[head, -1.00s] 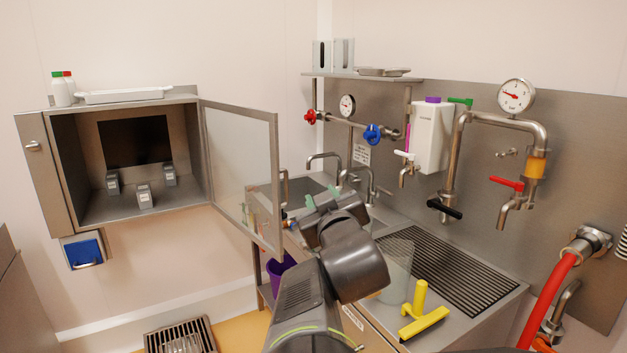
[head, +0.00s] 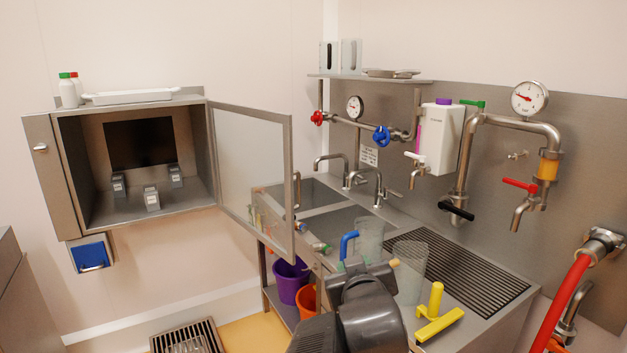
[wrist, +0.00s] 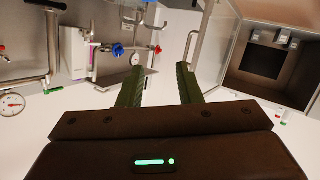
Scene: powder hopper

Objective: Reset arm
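My gripper (wrist: 157,72) shows in the wrist view with two green fingers spread apart and nothing between them. The wrist view is tilted over and shows the wall pipes and the steel cabinet beyond the fingers. In the head view my dark grey arm rises from the bottom edge, in front of the sink bench. The fingers are mostly hidden there behind my wrist.
The steel cabinet (head: 88,210) has its glass door (head: 255,165) open towards the bench. Purple (head: 290,283) and orange (head: 307,298) buckets are below. A drain rack (head: 470,270), taps and a red hose (head: 563,300) are at right.

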